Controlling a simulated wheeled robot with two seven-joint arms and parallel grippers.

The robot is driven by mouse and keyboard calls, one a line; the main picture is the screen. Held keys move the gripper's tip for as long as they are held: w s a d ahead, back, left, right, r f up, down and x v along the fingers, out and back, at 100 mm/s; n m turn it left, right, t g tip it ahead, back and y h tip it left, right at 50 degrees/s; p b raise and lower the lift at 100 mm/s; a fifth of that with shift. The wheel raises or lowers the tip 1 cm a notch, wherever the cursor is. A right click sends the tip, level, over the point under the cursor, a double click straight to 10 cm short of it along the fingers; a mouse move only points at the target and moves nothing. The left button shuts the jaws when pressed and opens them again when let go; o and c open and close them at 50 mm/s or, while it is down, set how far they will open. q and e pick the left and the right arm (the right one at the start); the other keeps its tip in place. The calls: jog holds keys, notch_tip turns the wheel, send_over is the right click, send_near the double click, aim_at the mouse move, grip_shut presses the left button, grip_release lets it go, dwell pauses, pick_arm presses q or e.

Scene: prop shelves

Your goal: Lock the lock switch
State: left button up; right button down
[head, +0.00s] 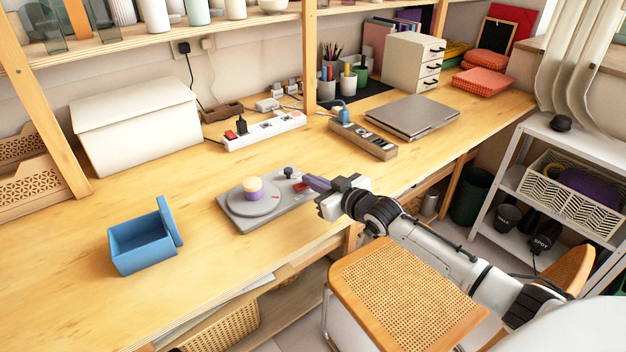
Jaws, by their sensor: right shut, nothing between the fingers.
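A grey flat device (240,219) lies on the wooden desk near its front edge; I take it to be the lock switch. It carries a round grey disc with a cream and purple knob (252,188) on top. A small black knob (289,172) stands at its back right, and small red marks show on its surface. My right gripper (308,182) is shut and empty at the device's right end, close to the black knob. I cannot tell whether the fingertips touch the device. My left gripper is out of view.
A blue open box (140,245) stands left of the device. A white box (135,125) stands back left. A cane chair (405,295) is below my right arm.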

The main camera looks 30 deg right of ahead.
jog(key=shift+r+p, duration=0.5)
jog(key=r+p, duration=0.2)
jog(key=d+r+p, duration=0.1)
jog(key=shift+s+r, duration=0.25)
jog(key=v, duration=0.9)
jog(key=shift+s+d+f, duration=0.2)
jog(key=shift+d, duration=0.15)
